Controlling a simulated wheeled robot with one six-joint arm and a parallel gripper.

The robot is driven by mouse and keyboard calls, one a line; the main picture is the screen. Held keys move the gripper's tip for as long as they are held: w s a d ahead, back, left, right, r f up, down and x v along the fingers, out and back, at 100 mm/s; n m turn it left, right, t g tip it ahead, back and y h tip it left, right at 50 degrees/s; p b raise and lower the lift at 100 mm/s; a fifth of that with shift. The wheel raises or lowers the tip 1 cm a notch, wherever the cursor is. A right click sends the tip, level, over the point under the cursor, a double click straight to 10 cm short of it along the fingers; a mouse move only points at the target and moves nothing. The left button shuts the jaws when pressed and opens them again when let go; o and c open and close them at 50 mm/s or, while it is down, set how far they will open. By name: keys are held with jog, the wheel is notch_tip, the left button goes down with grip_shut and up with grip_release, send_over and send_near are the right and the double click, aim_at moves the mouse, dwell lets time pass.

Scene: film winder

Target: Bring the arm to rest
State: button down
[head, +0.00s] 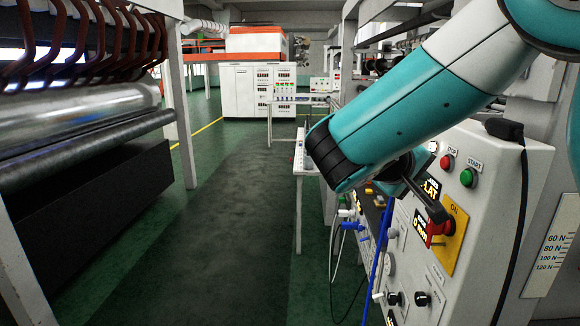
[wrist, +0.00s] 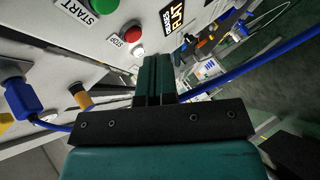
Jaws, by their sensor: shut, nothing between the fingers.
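My teal arm (head: 400,120) reaches in from the upper right in the head view, bent down toward a grey control panel (head: 500,160). The red STOP button (wrist: 131,33) and green START button (wrist: 103,7) lie beyond and left of the fingers.
Blue cables (head: 384,240) and a plug (wrist: 22,98) hang around the panel. A roller machine (head: 85,120) stands at left. The dark green aisle floor (head: 215,220) is clear between them. A white cabinet (head: 245,90) stands at the far end.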

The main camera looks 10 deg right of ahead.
jog(key=s+a+f+n+g+y+b, duration=0.1)
jog(key=s+a+f+n+y+b, duration=0.15)
jog(key=s+a+f+y, duration=0.5)
jog(key=s+a+f+n+g+y+b, duration=0.2)
jog(key=s+a+y, duration=0.6)
jog(key=s+a, duration=0.4)
jog(key=shift+s+f+n+g, duration=0.55)
jog(key=shift+s+f+g, duration=0.25)
jog(key=shift+s+g, duration=0.15)
